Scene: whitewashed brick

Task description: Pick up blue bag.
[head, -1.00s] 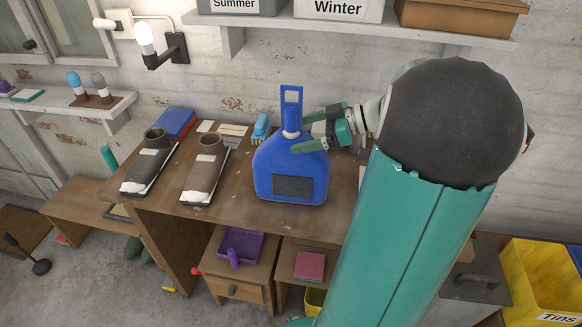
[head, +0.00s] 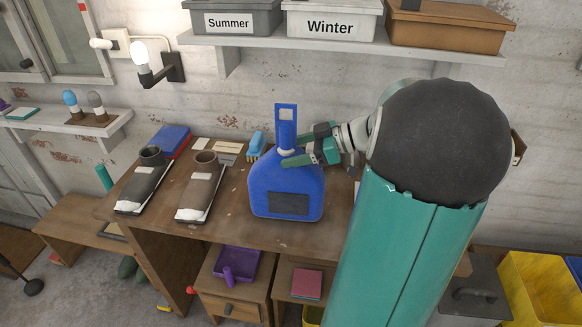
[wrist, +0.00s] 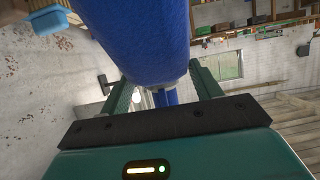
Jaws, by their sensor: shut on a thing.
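The blue bag (head: 286,190) has a wide rounded body with a dark patch and a tall narrow handle with a slot at its top. It is upright at the front of the wooden desk; I cannot tell whether its base touches the desk. My gripper (head: 302,157) comes from the right and is shut on the bag at its narrow neck, just below the handle. In the wrist view the bag's blue body (wrist: 140,40) fills the top middle, with my gripper's two green fingers (wrist: 163,92) on either side of the neck.
Above hangs a shelf with a Summer box (head: 230,18), a Winter box (head: 331,22) and a brown box (head: 450,27).

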